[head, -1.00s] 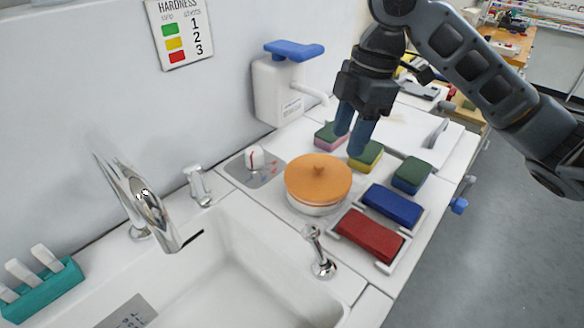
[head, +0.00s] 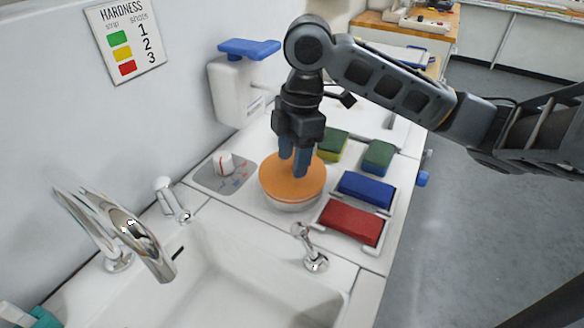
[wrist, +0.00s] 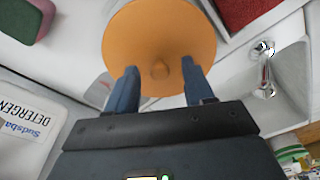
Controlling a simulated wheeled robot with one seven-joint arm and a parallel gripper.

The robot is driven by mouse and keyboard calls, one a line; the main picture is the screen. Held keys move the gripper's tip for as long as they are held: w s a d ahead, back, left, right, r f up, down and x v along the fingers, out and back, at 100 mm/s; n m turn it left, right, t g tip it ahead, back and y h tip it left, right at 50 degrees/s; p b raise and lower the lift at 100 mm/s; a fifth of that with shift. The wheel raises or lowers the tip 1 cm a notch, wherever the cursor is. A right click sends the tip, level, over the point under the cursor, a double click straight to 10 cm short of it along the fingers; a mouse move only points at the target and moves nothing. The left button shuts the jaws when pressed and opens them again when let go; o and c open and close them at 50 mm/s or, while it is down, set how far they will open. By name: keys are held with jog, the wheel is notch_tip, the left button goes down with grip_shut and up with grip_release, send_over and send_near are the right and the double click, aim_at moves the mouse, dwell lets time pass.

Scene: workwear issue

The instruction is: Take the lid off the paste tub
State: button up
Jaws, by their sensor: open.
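The paste tub (head: 291,206) is a white round tub on the counter behind the sink. Its orange lid (head: 278,190) is on it, and in the wrist view the lid (wrist: 163,30) shows a small round knob (wrist: 160,70) at its middle. My gripper (head: 294,172) is over the lid, pointing down, with its blue fingers in front of the knob in the head view. In the wrist view my gripper (wrist: 160,78) is open, with one finger on each side of the knob and apart from it. The exact height of the fingertips above the lid is hard to tell.
A rack with a blue block (head: 366,190) and a red block (head: 351,222) stands close right of the tub. Sponges (head: 378,156) lie behind.

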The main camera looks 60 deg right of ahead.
jog(key=shift+f, duration=0.15)
grip_shut()
dwell(0.4)
